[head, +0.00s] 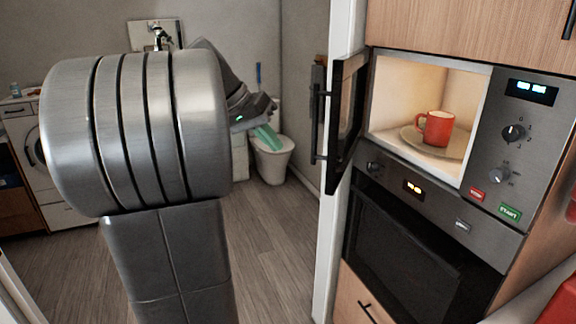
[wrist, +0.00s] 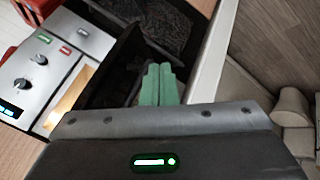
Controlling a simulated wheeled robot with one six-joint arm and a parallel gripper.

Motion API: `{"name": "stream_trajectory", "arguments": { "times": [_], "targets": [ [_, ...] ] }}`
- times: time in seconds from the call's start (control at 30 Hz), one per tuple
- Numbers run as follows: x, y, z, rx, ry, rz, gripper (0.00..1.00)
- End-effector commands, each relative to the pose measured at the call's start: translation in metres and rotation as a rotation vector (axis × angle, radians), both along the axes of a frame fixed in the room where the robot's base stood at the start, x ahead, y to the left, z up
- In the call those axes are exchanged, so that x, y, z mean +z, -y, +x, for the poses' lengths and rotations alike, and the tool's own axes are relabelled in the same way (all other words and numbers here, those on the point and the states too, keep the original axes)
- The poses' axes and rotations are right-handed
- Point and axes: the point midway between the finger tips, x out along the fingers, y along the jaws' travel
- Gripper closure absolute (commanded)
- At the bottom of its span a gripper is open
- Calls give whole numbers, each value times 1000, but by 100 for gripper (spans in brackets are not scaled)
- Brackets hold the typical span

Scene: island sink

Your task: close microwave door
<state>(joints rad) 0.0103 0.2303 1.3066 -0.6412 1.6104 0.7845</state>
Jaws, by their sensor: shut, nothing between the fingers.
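The microwave (head: 484,130) is built into the tall cabinet at the right of the head view. Its dark door (head: 345,110) stands wide open, swung out to the left with its bar handle (head: 318,125) on the outer side. Inside the lit cavity a red mug (head: 436,128) sits on the turntable plate (head: 411,142). My gripper (head: 266,138) has green fingers and is to the left of the open door, apart from it in the head view.
A built-in oven (head: 415,245) is directly below the microwave. A white wall edge (head: 335,215) stands just left of the cabinet. Behind are a toilet (head: 272,160) and a washing machine (head: 62,160). The wooden floor (head: 275,240) between is clear.

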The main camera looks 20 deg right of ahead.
Motion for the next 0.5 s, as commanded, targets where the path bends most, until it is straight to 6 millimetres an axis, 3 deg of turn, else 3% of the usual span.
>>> {"name": "stream_trajectory", "arguments": {
  "times": [0.17, 0.5],
  "targets": [
    [-8, 10, -2, -16, -3, -7, 100],
    [-64, 52, -4, -15, -7, -5, 100]
  ]
}}
